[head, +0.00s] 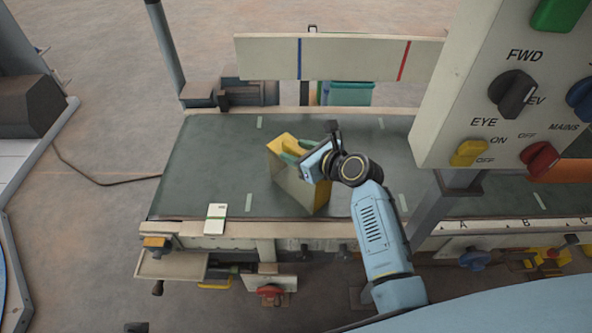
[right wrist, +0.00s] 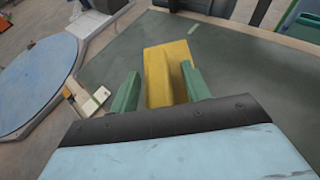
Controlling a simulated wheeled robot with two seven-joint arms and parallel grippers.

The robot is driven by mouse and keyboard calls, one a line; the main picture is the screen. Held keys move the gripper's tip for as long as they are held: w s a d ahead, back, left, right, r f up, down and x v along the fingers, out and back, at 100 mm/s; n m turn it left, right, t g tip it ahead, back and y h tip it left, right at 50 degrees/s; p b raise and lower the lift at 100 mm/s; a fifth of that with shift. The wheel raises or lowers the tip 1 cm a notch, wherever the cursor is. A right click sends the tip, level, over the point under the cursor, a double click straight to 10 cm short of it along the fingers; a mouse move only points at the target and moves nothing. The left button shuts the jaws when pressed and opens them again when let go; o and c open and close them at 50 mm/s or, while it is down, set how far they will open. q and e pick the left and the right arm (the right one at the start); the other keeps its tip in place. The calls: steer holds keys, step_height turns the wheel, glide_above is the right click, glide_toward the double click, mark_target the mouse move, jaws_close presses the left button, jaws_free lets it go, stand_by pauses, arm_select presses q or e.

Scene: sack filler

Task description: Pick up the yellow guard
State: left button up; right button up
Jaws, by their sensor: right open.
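The yellow guard (head: 284,142) stands on the dark belt surface, with a bright yellow top and a duller, tan face toward me. In the right wrist view the guard (right wrist: 166,62) looks like a bent yellow sheet. My right gripper (head: 292,159) is at the guard's upper part in the head view. In the right wrist view its green fingers (right wrist: 161,86) are open, one on each side of the guard. I cannot tell whether either finger touches it. The gripper and wrist hide part of the guard's right side. My left gripper is not in view.
The dark belt (head: 205,165) is clear left of the guard. A white card (head: 215,218) lies at its front edge. A board with blue and red stripes (head: 345,58) stands behind. A control panel (head: 500,95) with knobs overhangs the right side.

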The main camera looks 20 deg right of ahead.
steer(key=shift+w+a, duration=0.15)
jaws_close()
stand_by(0.4)
steer(key=shift+r, duration=0.15)
